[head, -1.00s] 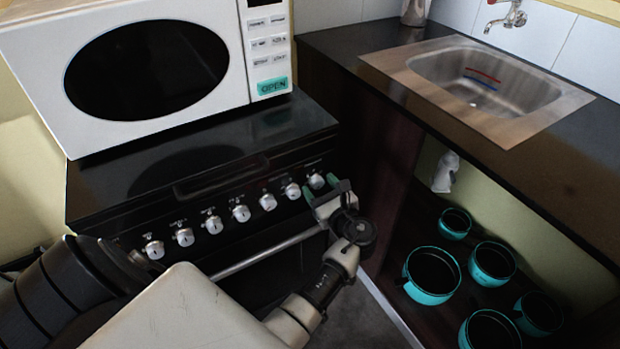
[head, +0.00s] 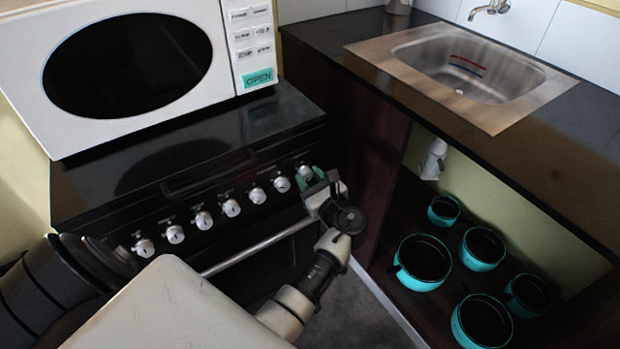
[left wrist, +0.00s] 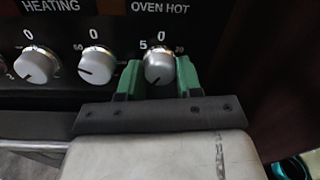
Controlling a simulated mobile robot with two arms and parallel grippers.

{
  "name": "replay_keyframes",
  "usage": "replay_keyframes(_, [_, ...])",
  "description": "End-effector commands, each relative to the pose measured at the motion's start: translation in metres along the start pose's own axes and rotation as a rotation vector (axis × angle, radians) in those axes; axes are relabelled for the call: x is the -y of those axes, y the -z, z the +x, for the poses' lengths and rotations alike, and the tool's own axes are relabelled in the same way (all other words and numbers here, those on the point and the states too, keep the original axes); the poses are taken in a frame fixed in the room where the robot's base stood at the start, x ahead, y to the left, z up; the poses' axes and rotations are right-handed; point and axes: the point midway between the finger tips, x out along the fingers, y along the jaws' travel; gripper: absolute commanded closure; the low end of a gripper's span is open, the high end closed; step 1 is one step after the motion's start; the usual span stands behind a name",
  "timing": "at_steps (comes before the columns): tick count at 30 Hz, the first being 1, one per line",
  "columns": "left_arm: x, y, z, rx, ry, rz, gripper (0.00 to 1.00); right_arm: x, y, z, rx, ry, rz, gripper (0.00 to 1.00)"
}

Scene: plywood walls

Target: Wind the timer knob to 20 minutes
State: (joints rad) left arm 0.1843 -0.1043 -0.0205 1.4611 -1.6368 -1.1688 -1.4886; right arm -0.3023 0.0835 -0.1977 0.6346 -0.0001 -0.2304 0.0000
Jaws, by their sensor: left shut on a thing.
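The oven front (head: 225,220) has a row of silver knobs under the white microwave. The rightmost knob (head: 306,172) is at the row's right end, partly covered by my gripper. In the left wrist view this knob (left wrist: 159,67) sits under a "0" mark, with a dark pointer line toward its lower left. My left gripper (head: 311,178) is at this knob. In the left wrist view its green fingers (left wrist: 158,78) stand on either side of the knob, shut on it. My right gripper is out of view.
A neighbouring knob (left wrist: 97,65) is close left of the green fingers. The oven handle bar (head: 262,245) runs below the knobs. A dark cabinet side (head: 375,190) stands close right. Teal pots (head: 423,262) are on the shelf under the sink (head: 465,70).

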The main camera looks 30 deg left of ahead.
Motion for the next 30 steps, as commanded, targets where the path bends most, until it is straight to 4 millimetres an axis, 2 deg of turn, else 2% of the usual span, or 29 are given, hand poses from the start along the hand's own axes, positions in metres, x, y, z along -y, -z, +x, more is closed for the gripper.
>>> replay_keyframes(13, [-0.0001, -0.0005, 0.0005, 0.002, 0.0, -0.009, 0.89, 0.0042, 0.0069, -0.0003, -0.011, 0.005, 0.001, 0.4])
replay_keyframes(30, [-0.0001, -0.0007, 0.0007, 0.002, 0.0, -0.009, 0.89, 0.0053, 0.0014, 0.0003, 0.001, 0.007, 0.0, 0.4])
